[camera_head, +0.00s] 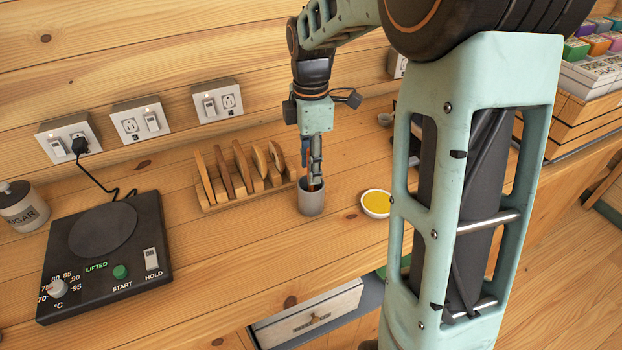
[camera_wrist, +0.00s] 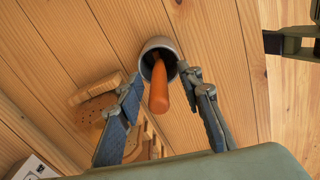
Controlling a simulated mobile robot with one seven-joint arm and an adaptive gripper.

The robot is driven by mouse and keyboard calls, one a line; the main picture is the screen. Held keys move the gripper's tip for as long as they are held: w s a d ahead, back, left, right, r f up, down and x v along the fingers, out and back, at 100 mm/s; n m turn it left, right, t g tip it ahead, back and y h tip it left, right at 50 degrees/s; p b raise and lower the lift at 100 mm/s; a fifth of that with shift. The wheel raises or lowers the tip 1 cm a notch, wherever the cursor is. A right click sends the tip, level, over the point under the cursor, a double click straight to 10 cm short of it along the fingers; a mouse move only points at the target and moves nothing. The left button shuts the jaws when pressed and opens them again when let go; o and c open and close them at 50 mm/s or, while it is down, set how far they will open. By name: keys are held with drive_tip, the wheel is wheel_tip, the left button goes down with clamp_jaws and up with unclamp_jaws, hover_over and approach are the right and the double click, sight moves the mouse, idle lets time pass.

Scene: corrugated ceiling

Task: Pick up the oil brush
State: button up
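The oil brush shows as an orange-brown handle (camera_wrist: 159,88) standing up out of a grey cup (camera_head: 311,199); its lower end is hidden inside the cup. The cup also shows in the wrist view (camera_wrist: 153,46). My gripper (camera_head: 315,172) points down right over the cup. In the wrist view my gripper (camera_wrist: 163,80) has one finger on each side of the handle, with gaps on both sides, so it is open and not holding it. In the head view the fingers hide most of the handle.
A wooden rack (camera_head: 245,190) with several upright wooden pieces stands close left of the cup. A small white bowl of yellow liquid (camera_head: 376,204) is to the right. A black hot plate (camera_head: 104,255) and a sugar jar (camera_head: 22,207) are at left. The wall with outlets is behind.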

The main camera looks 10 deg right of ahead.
drive_tip(key=shift+f, duration=1.35)
clamp_jaws()
wheel_tip(320, 180, up, 10)
drive_tip(key=shift+r, duration=0.1)
